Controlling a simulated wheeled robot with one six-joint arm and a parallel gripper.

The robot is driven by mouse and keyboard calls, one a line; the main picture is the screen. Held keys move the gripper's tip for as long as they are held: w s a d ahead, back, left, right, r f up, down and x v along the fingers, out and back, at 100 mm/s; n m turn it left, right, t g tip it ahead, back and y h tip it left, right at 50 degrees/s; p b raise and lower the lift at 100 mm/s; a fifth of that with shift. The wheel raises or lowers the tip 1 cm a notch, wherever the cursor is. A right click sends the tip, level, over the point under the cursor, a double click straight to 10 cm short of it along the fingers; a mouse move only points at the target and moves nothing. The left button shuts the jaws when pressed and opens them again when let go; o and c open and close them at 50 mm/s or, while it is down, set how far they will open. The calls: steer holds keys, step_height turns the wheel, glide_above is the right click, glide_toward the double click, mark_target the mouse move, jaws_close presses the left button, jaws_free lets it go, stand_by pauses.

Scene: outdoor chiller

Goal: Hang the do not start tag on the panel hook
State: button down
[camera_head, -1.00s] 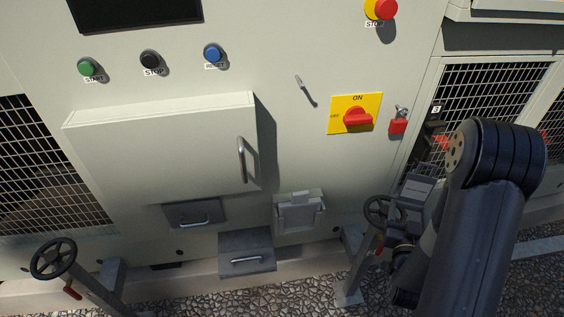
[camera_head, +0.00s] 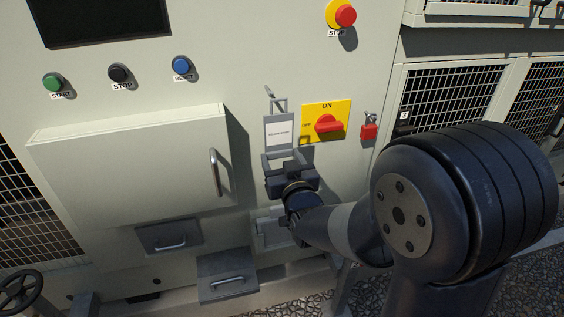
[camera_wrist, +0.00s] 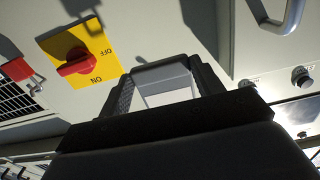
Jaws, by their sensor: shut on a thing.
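The do not start tag (camera_head: 279,132) is a white plate with a line of dark text and a grey loop at its top. My gripper (camera_head: 286,158) is shut on its lower edge and holds it upright before the panel. The panel hook (camera_head: 268,92) is a thin metal peg just above the tag, left of the yellow switch plate. The loop is close to the hook; I cannot tell whether it is around it. In the wrist view the tag (camera_wrist: 163,78) sits between my fingers, and the hook does not show clearly.
The yellow plate with a red rotary switch (camera_head: 327,124) is just right of the tag, and a red padlock (camera_head: 369,131) hangs beyond it. A protruding cabinet door (camera_head: 130,160) with a handle is at left. A red emergency stop (camera_head: 345,15) is above.

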steer(key=shift+f+b, duration=0.1)
steer(key=shift+b, duration=0.55)
steer(key=shift+b+x, duration=0.55)
steer(key=shift+x, duration=1.85)
steer(key=shift+b, duration=0.5)
steer(key=shift+w+b, duration=0.15)
steer(key=shift+b, duration=0.25)
steer(key=shift+w, duration=0.15)
steer(key=shift+b+x, duration=0.55)
steer(key=shift+x, duration=1.65)
